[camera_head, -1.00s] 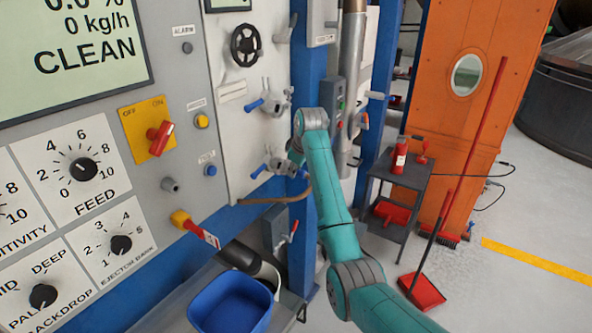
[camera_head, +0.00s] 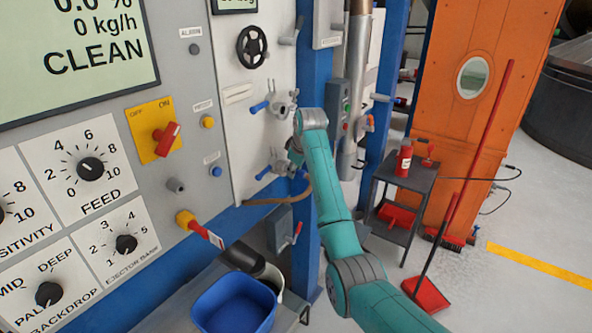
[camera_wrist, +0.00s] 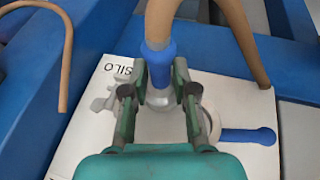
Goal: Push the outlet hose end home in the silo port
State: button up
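The outlet hose end, a blue collar (camera_wrist: 159,57) on a tan hose (camera_wrist: 178,14), sits between the two fingers of my gripper (camera_wrist: 160,72) in the wrist view. The fingers are closed against its sides. A pale metal piece (camera_wrist: 159,97) shows just below the collar. The white plate marked SILO (camera_wrist: 100,98) lies behind it. How deep the hose end sits in the silo port is hidden by the fingers and palm. In the head view my gripper (camera_head: 292,158) is at the lower fitting on the white panel, and the tan hose (camera_head: 281,201) hangs below.
A blue-handled lever (camera_wrist: 248,136) lies right of the fingers. An upper valve (camera_head: 280,106) and a black handwheel (camera_head: 252,46) are above on the panel. A blue bin (camera_head: 235,303) stands below. A grey cart (camera_head: 405,181) stands to the right.

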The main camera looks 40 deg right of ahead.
jog(key=shift+o, duration=1.1)
jog(key=shift+r, duration=0.1)
jog(key=v, duration=1.1)
jog(key=shift+s+r, duration=0.25)
jog(key=shift+r, duration=0.1)
